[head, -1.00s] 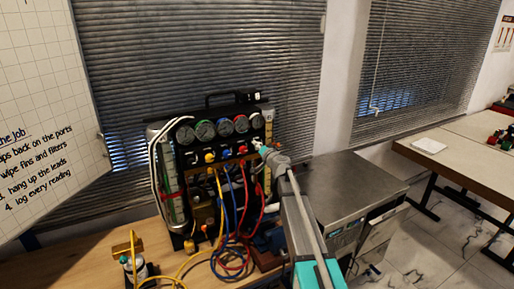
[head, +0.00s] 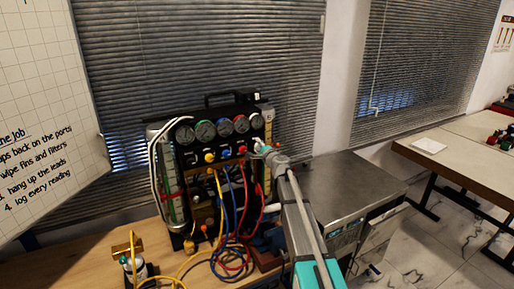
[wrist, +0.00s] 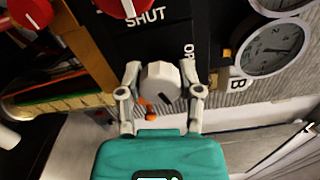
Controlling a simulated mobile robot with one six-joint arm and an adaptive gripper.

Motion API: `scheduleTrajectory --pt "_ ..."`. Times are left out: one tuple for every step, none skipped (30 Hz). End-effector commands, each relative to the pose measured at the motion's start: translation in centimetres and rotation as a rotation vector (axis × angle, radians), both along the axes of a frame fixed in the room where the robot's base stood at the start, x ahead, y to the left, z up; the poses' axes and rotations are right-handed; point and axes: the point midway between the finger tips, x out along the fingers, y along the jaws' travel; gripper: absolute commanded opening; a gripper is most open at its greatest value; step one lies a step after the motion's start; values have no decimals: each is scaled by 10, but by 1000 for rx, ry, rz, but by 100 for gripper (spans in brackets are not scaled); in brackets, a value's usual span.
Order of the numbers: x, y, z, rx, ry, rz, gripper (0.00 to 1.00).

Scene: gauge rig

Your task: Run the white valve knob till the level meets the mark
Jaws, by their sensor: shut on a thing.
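The white valve knob (wrist: 160,84) sits between my gripper's two fingers (wrist: 160,72) in the wrist view, one finger on each side. My gripper is shut on it. A black pointer line shows on the knob's face, and the panel beside it reads "SHUT" and partly "OP". In the head view my gripper (head: 262,149) is at the right side of the gauge rig (head: 215,145), and it hides the knob. Upright tubes with scales stand at the rig's left (head: 170,185) and right (head: 268,128). The level and the mark are too small to tell.
Round gauges (head: 205,131) line the rig's top. Red, blue and yellow hoses (head: 240,215) hang in front of it onto the wooden bench (head: 100,268). A steel-topped cabinet (head: 350,185) stands close on the right. Red knobs (wrist: 35,12) show in the wrist view.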

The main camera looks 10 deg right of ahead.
Motion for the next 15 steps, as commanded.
scheduleTrajectory --pt "0 -1 0 36 12 -3 0" --pt "-1 -1 0 60 20 -3 0" --pt "-1 -1 0 90 30 -3 0" --pt "-1 -1 -1 111 37 -3 0" --pt "-1 -1 -1 131 43 -3 0" --pt "-1 -1 0 156 51 -3 0" --pt "-1 -1 -1 174 57 -3 0" --pt "-1 -1 -1 190 62 -3 0" --pt "-1 -1 -1 209 69 -3 0" --pt "-1 -1 -1 223 73 -3 0" --pt "-1 -1 -1 235 77 -3 0" --pt "-1 -1 -1 249 82 -3 0" --pt "-1 0 -1 259 84 -2 0" --pt "-1 0 -1 265 87 -2 0" --pt "-1 0 -1 274 89 -2 0"
